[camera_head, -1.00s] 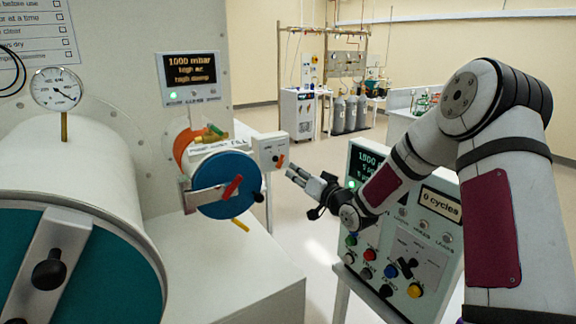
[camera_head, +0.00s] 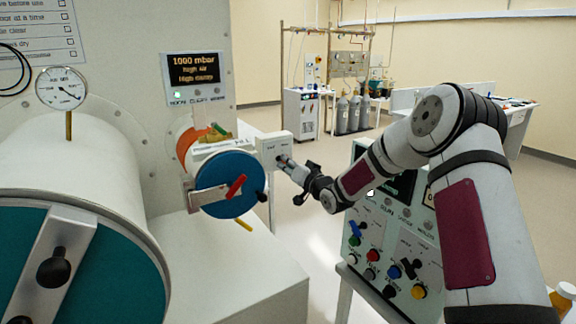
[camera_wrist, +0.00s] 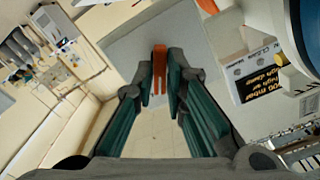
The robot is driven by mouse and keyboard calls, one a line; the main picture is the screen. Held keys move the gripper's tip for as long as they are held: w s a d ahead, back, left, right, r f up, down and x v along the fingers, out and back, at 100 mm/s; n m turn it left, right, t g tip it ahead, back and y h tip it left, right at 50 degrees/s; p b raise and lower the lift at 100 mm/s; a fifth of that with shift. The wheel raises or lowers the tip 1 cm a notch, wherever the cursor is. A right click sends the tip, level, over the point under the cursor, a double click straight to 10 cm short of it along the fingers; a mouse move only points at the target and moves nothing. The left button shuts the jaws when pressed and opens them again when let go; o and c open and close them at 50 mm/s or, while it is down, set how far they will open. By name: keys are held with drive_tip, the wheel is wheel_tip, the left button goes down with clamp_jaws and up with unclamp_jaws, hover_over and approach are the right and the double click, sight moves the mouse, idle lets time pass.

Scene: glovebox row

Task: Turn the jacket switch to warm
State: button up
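The jacket switch is a small pale box (camera_head: 267,146) beside the small blue round door, with lettering on its face. Its orange knob (camera_wrist: 159,68) shows in the wrist view and is mostly hidden by my fingertips in the head view. My gripper (camera_head: 285,162) is right at the front of the box. In the wrist view my gripper (camera_wrist: 160,78) has its two fingers on either side of the knob, partly open with a narrow gap. I cannot tell whether either finger touches the knob.
The small blue door (camera_head: 228,190) with a red lever is just left of the switch. A display (camera_head: 195,80) hangs above it. A button panel (camera_head: 390,250) stands below my arm. The large chamber (camera_head: 75,185) fills the left. Open floor lies behind.

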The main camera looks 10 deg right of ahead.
clamp_jaws()
drive_tip(key=shift+n+b, duration=0.8)
drive_tip(key=shift+n, duration=2)
drive_tip(key=o, duration=0.7)
unclamp_jaws()
drive_tip(key=v, duration=1.2)
drive_tip(key=shift+r, duration=0.1)
